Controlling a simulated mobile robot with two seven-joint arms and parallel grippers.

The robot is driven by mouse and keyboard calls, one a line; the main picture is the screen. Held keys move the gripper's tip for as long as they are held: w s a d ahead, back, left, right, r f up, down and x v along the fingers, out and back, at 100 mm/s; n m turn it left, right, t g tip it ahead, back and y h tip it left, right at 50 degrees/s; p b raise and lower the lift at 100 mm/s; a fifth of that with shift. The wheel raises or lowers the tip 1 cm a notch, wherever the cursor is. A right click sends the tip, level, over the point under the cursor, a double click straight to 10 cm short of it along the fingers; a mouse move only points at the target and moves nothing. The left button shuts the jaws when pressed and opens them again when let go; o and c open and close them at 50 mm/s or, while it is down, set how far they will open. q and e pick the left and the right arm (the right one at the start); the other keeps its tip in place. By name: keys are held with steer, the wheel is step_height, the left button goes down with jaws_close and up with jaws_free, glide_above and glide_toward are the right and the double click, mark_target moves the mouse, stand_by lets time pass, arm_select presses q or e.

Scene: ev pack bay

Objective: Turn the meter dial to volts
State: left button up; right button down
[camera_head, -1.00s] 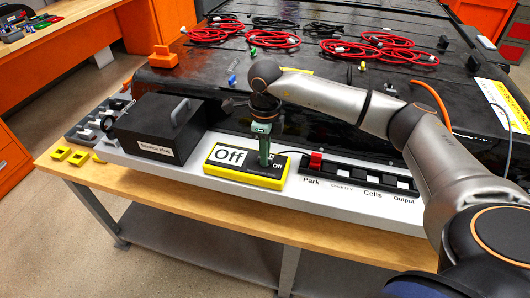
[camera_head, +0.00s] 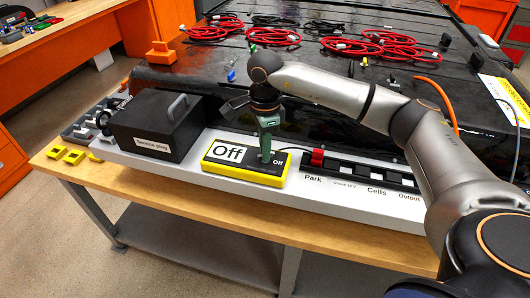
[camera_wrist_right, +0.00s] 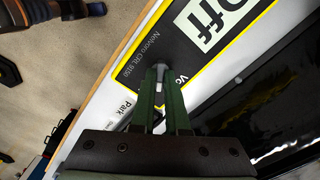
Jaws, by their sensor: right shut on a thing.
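The meter (camera_head: 225,170) is a black box with a yellow rim, lying flat on the white board. Its screen (camera_head: 229,152) reads "Off", and a smaller "Off" label shows beside the dial. My right gripper (camera_head: 266,156) points down at the right part of the meter. In the right wrist view its green fingers (camera_wrist_right: 166,80) are shut on the grey dial knob (camera_wrist_right: 172,71). The fingers hide much of the dial and part of its labels. My left gripper is in neither view.
A black service plug box (camera_head: 150,130) stands left of the meter. Right of it is a black strip with slots (camera_head: 365,172) marked Park, Cells and Output, with a red plug (camera_head: 317,157) at Park. Coiled red cables (camera_head: 275,37) lie on the black pack behind.

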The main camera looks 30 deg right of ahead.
steer(key=n+b, duration=0.1)
steer(key=n, duration=0.4)
steer(key=shift+n+b, duration=0.3)
steer(key=shift+b, duration=0.1)
steer(key=n+b, duration=0.1)
steer(key=n, duration=0.4)
steer(key=shift+n, duration=0.4)
steer(key=c, duration=0.9)
jaws_free()
step_height(320, 180, up, 13)
steer(key=shift+f, duration=0.2)
